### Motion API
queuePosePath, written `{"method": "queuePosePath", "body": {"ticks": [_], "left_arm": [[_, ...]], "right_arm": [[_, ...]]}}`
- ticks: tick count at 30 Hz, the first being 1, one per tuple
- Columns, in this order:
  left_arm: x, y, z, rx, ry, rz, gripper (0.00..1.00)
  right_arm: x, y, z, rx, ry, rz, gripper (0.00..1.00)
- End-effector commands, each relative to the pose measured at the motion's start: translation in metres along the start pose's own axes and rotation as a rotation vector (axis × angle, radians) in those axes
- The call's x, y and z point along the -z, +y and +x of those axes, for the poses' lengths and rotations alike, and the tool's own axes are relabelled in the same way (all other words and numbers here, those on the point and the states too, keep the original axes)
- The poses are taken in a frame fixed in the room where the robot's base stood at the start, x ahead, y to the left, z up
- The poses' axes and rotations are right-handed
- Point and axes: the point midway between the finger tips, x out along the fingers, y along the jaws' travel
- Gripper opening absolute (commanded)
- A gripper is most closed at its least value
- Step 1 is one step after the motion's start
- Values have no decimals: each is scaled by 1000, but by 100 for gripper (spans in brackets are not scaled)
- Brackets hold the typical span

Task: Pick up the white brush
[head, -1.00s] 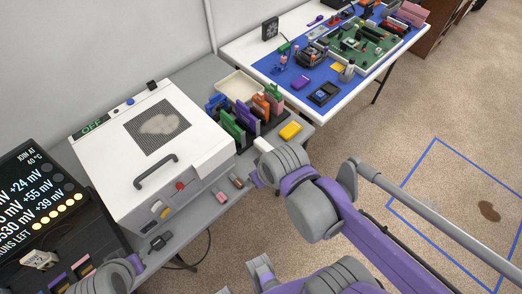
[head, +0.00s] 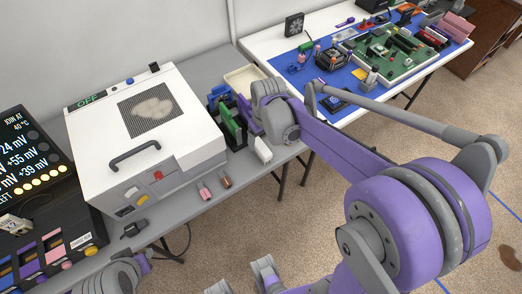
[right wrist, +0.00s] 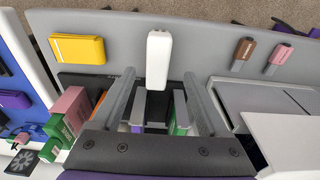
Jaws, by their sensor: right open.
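A plain white oblong piece (head: 263,150), the likely white brush, lies near the front edge of the grey table. It also shows in the right wrist view (right wrist: 158,58); I see no bristles. My right gripper (right wrist: 158,80) is open, its two fingers apart on either side of the white piece's near end in that view. I cannot tell whether they touch it. In the head view my right gripper (head: 258,122) is just behind the piece, its fingertips partly hidden. My left gripper (head: 138,265) is at the lower left, its jaws unclear.
A yellow block (right wrist: 77,48) lies to one side of the white piece; brown (right wrist: 243,50) and pink (right wrist: 278,58) sticks lie on the other. Upright coloured cards (head: 230,125) stand behind it. A white box with a handle (head: 145,125) stands at left. A blue-matted table (head: 345,115) stands behind.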

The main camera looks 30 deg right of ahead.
Motion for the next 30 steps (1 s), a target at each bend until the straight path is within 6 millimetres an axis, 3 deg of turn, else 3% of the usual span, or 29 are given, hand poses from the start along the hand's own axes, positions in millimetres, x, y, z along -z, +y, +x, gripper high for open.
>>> {"method": "queuePosePath", "body": {"ticks": [12,30], "left_arm": [[-4,0,5,0,-2,0,30],[-5,0,7,0,-3,0,30]], "right_arm": [[3,3,50,0,0,0,78],[2,3,56,0,1,0,78]]}}
